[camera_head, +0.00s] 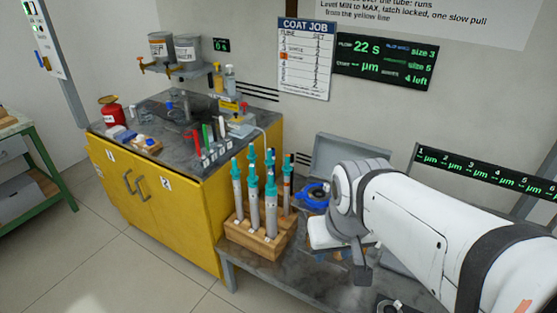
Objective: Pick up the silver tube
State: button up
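A wooden rack (241,237) stands on the grey bench and holds several upright silver-grey tubes (254,208) with teal tops. They look much alike, so I cannot tell which single one is the silver tube. My white arm reaches in from the right. My gripper (361,272) is at its end, to the right of the rack and apart from the tubes. Its fingers are mostly hidden by the wrist, so its opening does not show.
A blue ring-shaped item (314,194) and a grey open case (345,158) are behind my wrist. A yellow cabinet (190,222) at left carries bottles, coloured markers and a red can (112,111). Floor is clear in front of the cabinet.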

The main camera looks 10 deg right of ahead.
aim_at(287, 168)
jog(key=u, duration=0.05)
jog(key=i, duration=1)
jog(key=z, duration=0.05)
